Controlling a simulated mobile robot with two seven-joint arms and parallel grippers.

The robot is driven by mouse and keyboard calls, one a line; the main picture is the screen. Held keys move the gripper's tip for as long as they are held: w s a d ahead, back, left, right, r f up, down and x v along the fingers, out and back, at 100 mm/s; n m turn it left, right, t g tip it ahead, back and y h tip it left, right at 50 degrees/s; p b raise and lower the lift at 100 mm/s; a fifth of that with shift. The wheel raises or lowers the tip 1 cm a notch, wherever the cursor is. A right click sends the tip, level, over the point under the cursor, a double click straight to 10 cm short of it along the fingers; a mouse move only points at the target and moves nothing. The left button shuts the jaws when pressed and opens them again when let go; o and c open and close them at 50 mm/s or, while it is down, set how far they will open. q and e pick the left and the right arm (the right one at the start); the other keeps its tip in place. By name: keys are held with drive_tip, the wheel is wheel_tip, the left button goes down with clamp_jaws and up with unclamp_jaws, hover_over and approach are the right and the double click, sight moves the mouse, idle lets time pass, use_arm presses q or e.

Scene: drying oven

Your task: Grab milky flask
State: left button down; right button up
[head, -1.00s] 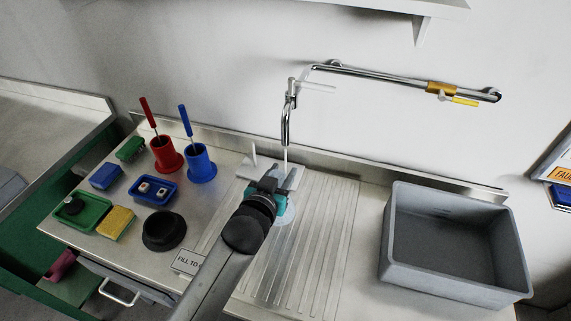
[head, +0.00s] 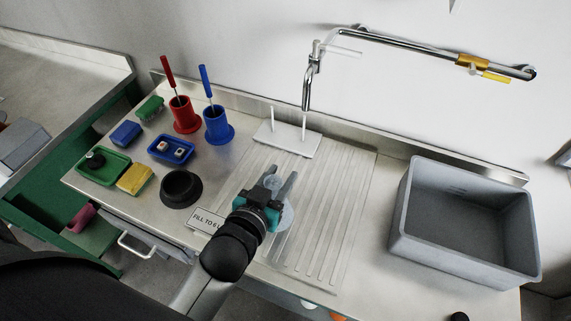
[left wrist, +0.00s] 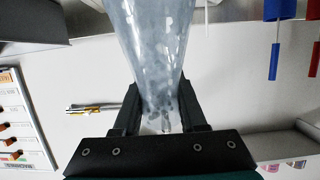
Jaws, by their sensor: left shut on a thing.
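The milky flask is cloudy and translucent, and in the head view (head: 284,216) it is partly hidden by my left gripper (head: 284,187). In the left wrist view the milky flask (left wrist: 155,45) fills the top middle, with its narrow part between the fingers of my left gripper (left wrist: 160,112). The left gripper is shut on this narrow part and holds the flask over the ribbed drainboard (head: 335,215). I cannot tell the height from the head view. My right gripper is not in view.
A white peg plate (head: 288,138) stands behind the gripper, below the tap (head: 308,82). A grey basin (head: 465,218) is at right. Red (head: 184,115) and blue (head: 217,126) holders, a black ring (head: 181,188) and trays stand at left. The right drainboard is free.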

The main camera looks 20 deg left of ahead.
use_arm(q)
drive_tip(key=shift+s, duration=2.1)
